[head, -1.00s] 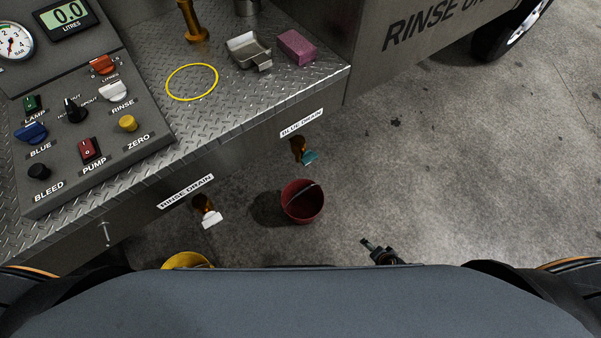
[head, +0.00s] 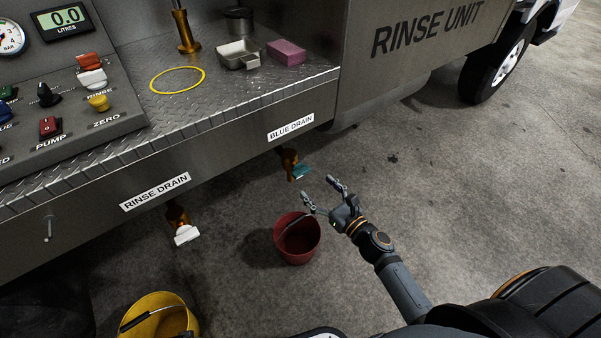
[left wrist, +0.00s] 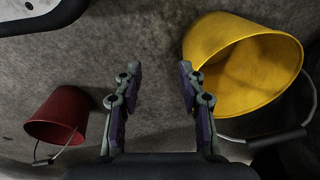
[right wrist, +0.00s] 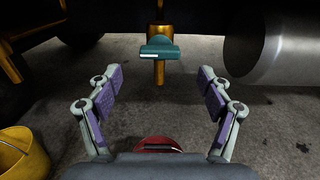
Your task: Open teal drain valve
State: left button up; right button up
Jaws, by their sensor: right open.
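The teal drain valve handle (head: 301,172) sits on a brass drain pipe (head: 289,160) under the BLUE DRAIN label (head: 291,127). In the right wrist view the teal handle (right wrist: 160,52) lies crosswise on the pipe, ahead of and between my fingers. My right gripper (head: 321,193) is open and empty, a little right of and below the valve, apart from it. My left gripper (left wrist: 160,80) is open and empty in the left wrist view. It is not visible in the head view.
A red bucket (head: 297,250) stands on the floor below the blue drain. A yellow bucket (head: 158,302) stands at the lower left, below the rinse drain's white handle (head: 186,235). The metal deck (head: 225,108) overhangs the drains. Floor to the right is clear.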

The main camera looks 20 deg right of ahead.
aim_at(304, 174)
jog(key=x, duration=0.7)
jog(key=shift+p, duration=0.4)
jog(key=shift+w+a+f, duration=0.1)
jog(key=shift+w+a, duration=0.1)
jog(key=shift+w, duration=0.35)
pick_arm(q)
jog(key=s+f, duration=0.1)
jog(key=s+a+f, duration=0.1)
jog(key=f, duration=0.1)
jog(key=shift+f, duration=0.2)
jog(key=shift+s, duration=0.1)
pick_arm(e)
jog(key=c, duration=1.2)
